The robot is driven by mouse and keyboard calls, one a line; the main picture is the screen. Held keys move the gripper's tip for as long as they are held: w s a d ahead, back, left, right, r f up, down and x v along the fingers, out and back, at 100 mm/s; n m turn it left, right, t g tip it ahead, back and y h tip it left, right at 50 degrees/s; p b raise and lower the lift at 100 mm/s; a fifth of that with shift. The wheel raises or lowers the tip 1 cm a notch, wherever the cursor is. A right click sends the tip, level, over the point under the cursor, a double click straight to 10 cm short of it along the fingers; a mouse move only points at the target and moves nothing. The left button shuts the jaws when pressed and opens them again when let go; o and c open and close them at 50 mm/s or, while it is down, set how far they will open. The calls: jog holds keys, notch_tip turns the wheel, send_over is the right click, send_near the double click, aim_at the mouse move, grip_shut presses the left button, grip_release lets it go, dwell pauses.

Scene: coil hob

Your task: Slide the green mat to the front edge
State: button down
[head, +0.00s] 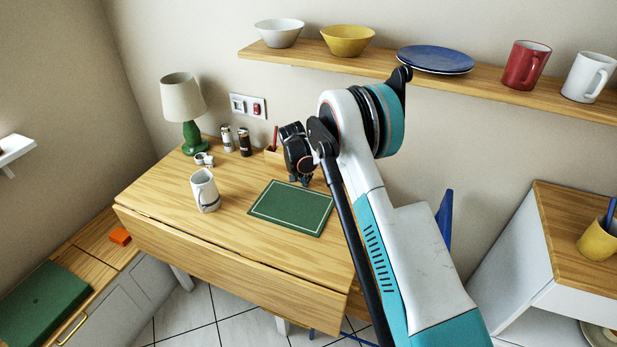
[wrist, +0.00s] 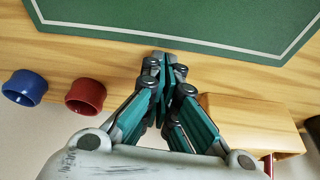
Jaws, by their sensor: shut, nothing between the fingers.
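The green mat (head: 290,208) with a thin pale border line lies flat on the wooden table (head: 225,240), towards its right part. Bare wood shows between it and the table's front edge. In the wrist view the mat (wrist: 200,15) fills the top, with its back edge running across. My gripper (head: 302,181) is at the back edge of the mat. In the wrist view my gripper (wrist: 164,58) is shut and empty, its tips right by that edge. I cannot tell whether they touch the mat or table. My arm hides the table's back right.
A white jug (head: 204,190) stands left of the mat. A green lamp (head: 187,115), two shakers (head: 235,141) and a wooden box (wrist: 250,125) stand at the back. Blue (wrist: 25,87) and red (wrist: 85,95) ring-like objects lie behind the mat. The front strip is clear.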

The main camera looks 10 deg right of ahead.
aim_at(290, 204)
jog(key=s+a, duration=0.8)
jog(key=s, duration=0.1)
jog(key=shift+s+a+b, duration=0.25)
jog(key=shift+s+b, duration=0.05)
jog(key=shift+b, duration=0.1)
